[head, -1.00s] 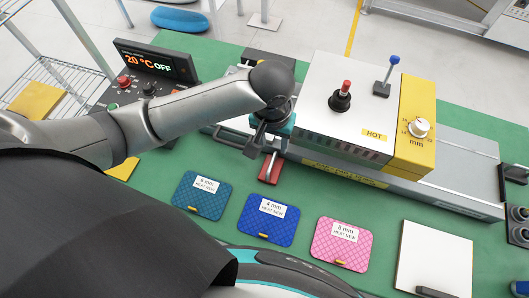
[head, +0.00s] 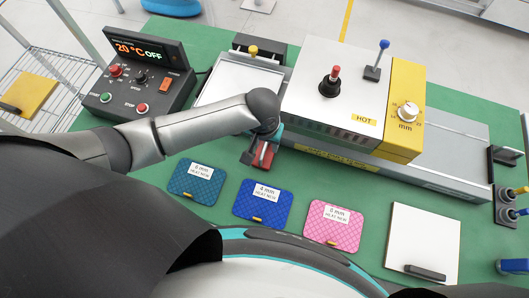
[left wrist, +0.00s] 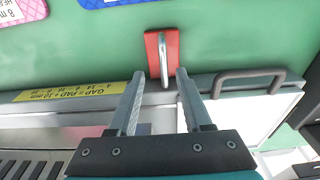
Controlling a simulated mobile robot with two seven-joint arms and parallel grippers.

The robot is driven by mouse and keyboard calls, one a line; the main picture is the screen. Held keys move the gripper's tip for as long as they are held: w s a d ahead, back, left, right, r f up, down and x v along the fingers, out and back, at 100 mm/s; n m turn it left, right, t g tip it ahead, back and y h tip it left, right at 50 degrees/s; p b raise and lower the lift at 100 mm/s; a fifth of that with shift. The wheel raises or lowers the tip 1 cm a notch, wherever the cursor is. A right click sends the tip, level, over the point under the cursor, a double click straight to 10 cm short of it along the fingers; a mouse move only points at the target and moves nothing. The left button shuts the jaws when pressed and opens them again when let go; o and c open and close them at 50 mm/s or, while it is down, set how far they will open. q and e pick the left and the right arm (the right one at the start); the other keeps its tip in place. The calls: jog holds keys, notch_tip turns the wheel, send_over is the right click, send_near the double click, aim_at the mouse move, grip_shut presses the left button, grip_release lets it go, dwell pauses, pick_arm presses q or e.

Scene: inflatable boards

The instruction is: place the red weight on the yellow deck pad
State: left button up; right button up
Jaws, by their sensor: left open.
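The red weight (head: 265,154) lies on the green table in front of the press, partly hidden by my left gripper (head: 255,150) in the head view. In the left wrist view the weight (left wrist: 154,55) is a red block with a metal bar handle. My left gripper (left wrist: 157,75) is open, its fingers on either side of the handle's near end; I cannot tell the height gap. A flat yellow pad (head: 30,93) with a dark handle lies on the wire shelf at the far left; I cannot tell whether it is the deck pad. My right gripper is not in view.
Teal (head: 194,182), blue (head: 263,203) and pink (head: 334,224) pads lie in front of the press (head: 345,95). A control box (head: 140,85) stands at the back left, a white board (head: 422,240) at the front right. Green table shows between the pads.

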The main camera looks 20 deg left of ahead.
aim_at(265, 147)
pick_arm(q)
jog(key=shift+w+a+f+b, duration=0.1)
jog(key=shift+w+f+b, duration=0.1)
jog(key=shift+f, duration=0.65)
jog(key=shift+w+a+f+b, duration=0.1)
jog(key=shift+f+b, duration=0.05)
jog(key=shift+f, duration=0.75)
jog(key=shift+w+a+f+b, duration=0.1)
jog(key=shift+w+f+b, duration=0.1)
jog(key=shift+f, duration=0.65)
jog(key=shift+c, duration=0.4)
grip_shut()
